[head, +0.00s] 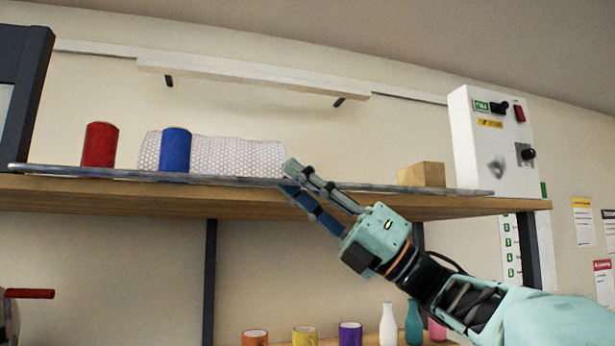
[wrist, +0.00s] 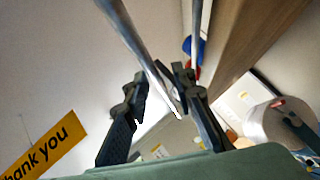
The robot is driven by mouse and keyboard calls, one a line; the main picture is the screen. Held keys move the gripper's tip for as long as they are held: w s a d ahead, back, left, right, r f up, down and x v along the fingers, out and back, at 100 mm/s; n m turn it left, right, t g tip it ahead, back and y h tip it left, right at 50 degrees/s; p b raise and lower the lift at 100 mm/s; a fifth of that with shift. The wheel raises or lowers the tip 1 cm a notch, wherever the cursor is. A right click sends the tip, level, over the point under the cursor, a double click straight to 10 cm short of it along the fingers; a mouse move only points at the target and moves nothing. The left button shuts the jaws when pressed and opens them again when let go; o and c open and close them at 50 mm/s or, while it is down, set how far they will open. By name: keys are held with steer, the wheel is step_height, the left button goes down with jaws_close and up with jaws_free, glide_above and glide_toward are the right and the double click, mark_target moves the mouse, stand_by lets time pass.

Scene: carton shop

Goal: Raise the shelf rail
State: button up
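The shelf rail (head: 225,180) is a thin grey metal bar along the front edge of the wooden shelf (head: 120,196). It lies low, close to the shelf board. My gripper (head: 288,176) is at the middle of the rail, reaching up from the lower right, with one finger above the bar and one below. In the wrist view the rail (wrist: 135,45) runs between the fingers of my gripper (wrist: 161,76). The fingers stand apart with a gap beside the bar, so the gripper looks open around it. Whether a finger touches the bar is unclear.
On the shelf stand a red cylinder (head: 100,145), a blue cylinder (head: 175,149), a bubble-wrap roll (head: 240,157) and a wooden block (head: 421,174). A white control box (head: 490,140) is at the right. Mugs and vases, including a white vase (head: 388,325), stand below.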

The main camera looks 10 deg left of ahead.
jaws_close()
steer(key=shift+r+m, duration=0.1)
steer(key=shift+m, duration=0.2)
